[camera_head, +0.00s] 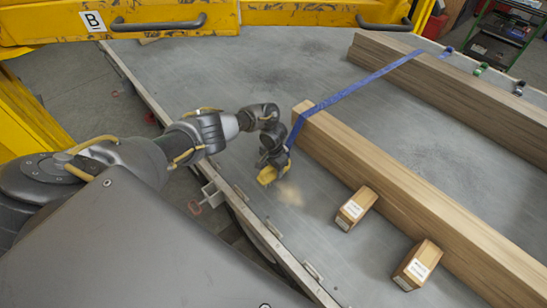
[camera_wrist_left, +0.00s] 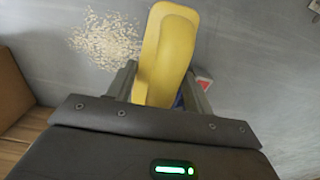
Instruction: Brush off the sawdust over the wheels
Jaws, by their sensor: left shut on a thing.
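My left gripper (camera_head: 274,161) is shut on a yellow brush (camera_head: 267,175), low over the grey trailer bed. The brush (camera_wrist_left: 166,50) fills the middle of the left wrist view, between the two fingers; its bristles are not visible. A pale patch of sawdust (camera_head: 290,193) lies on the bed just right of and below the brush. I cannot make out the wheels. My right gripper is not in view.
A long wooden beam stack (camera_head: 400,190) with a blue strap (camera_head: 350,93) lies right of my left gripper. Two wooden blocks (camera_head: 356,207) (camera_head: 417,265) sit against it. The trailer's side rail (camera_head: 270,240) runs along the left. A yellow frame (camera_head: 300,12) crosses the back.

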